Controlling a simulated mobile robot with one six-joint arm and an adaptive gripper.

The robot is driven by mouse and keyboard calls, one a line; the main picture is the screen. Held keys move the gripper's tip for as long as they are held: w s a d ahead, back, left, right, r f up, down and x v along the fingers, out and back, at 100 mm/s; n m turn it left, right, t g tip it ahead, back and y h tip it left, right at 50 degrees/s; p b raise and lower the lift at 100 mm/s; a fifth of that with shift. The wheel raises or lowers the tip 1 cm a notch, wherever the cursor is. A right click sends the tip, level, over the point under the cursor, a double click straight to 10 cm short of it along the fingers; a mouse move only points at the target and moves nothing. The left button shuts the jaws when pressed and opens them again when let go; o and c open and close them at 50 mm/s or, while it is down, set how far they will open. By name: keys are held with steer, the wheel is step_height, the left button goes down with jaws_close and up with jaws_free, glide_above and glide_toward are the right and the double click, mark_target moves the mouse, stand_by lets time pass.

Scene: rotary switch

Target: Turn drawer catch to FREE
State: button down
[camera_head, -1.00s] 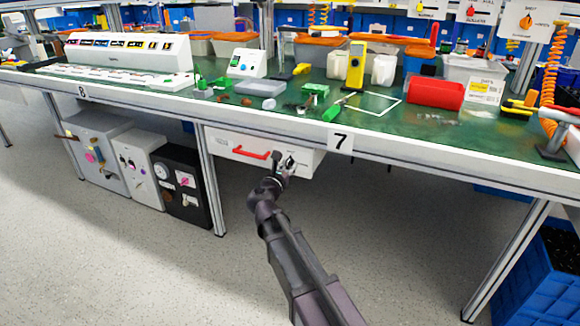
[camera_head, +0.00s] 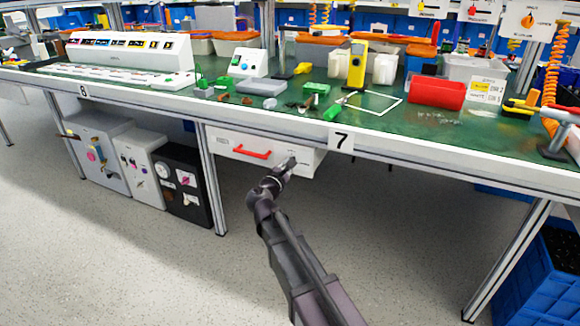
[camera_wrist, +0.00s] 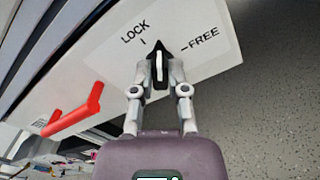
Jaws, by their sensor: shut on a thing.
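The drawer catch is a small dark knob with a pale grip (camera_wrist: 159,68) on the white drawer front (camera_wrist: 215,66). In the wrist view its dark tip points between the LOCK mark and the FREE mark. The LOCK label (camera_wrist: 134,32) is up and left of the knob; the FREE label (camera_wrist: 204,38) is up and right. My gripper (camera_wrist: 159,76) is shut on the knob's grip, one finger on each side. In the head view my gripper (camera_head: 284,167) is at the right part of the drawer front (camera_head: 228,146) and hides most of the knob.
A red drawer handle (camera_head: 252,152) is left of my gripper and also shows in the wrist view (camera_wrist: 72,112). The table edge (camera_head: 300,135) runs just above the drawer. A table leg (camera_head: 210,180) and a black box (camera_head: 183,187) stand to the left.

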steer(key=m, duration=0.6)
steer(key=shift+w+d+m, duration=0.2)
steer(key=shift+w+m, duration=0.1)
steer(key=shift+w, duration=0.1)
steer(key=m, duration=0.5)
steer(key=shift+w+a, duration=0.1)
steer(key=c, duration=0.8)
jaws_free()
steer(key=shift+o, duration=0.8)
steer(key=shift+w+f, duration=0.1)
steer(key=shift+s, duration=0.2)
steer(key=shift+s, duration=0.2)
steer(key=shift+s, duration=0.1)
